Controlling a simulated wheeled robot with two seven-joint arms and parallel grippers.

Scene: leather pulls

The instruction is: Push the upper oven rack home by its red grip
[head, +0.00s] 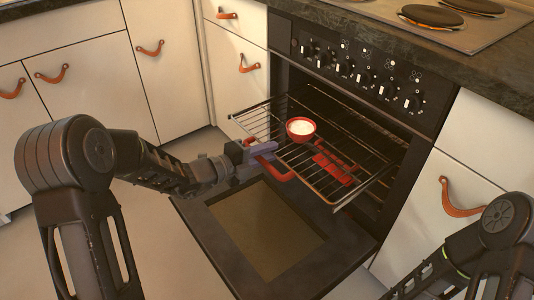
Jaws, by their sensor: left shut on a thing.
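The upper oven rack (358,177) is a wire shelf pulled well out of the oven (352,90), above the lowered door. Its red grip (276,173) is a curved bar at the rack's front edge. My left gripper (264,153) is at that edge, shut on the red grip; its fingers hide part of the bar. A small red bowl (301,138) with white contents stands on the rack. My right arm shows at the lower right, but its gripper is out of view.
The oven door (222,250) hangs open below the rack. A red slatted thing (333,162) shows at the rack's right; I cannot tell its level. White cabinets with leather pulls (461,204) flank the oven. A hob (440,20) is above.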

